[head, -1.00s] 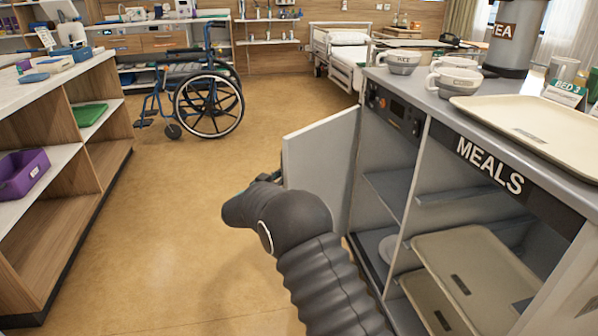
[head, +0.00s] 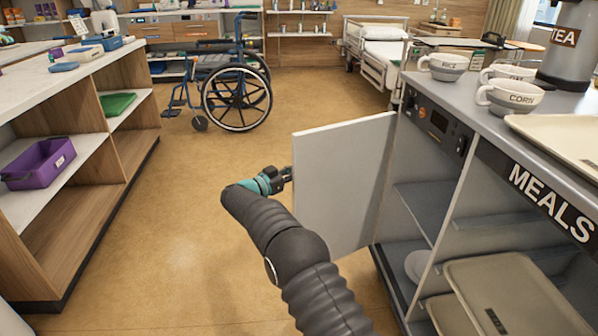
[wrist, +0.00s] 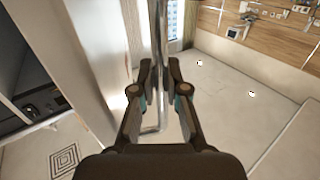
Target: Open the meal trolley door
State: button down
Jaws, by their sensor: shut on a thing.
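The meal trolley (head: 549,199), marked MEALS, stands at the right in the head view. Its pale door (head: 342,185) is swung out from the left compartment, which shows open with a shelf and a plate inside. My gripper (head: 286,174) is at the door's free edge, on the side away from the trolley. In the wrist view my gripper (wrist: 160,70) is closed around the upright metal bar handle (wrist: 160,45), with the door (wrist: 95,60) to its left. The exact finger contact is partly hidden.
Cups (head: 508,97), an urn (head: 574,45) and a tray (head: 565,135) stand on the trolley top. A wooden shelf unit (head: 125,95) is at the left and a wheelchair (head: 235,95) behind. Floor between is clear.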

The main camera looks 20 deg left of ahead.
jog(key=shift+w+d, duration=0.15)
jog(key=shift+d, duration=0.15)
jog(key=c, duration=1.5)
grip_release()
jog(key=shift+c, duration=0.2)
jog(key=o, duration=0.4)
jog(key=shift+w+d+r, duration=0.15)
jog(key=shift+d, duration=0.2)
jog(key=shift+c, duration=0.2)
jog(key=shift+s+a, duration=0.3)
jog(key=shift+a, duration=0.3)
jog(key=v, duration=1.2)
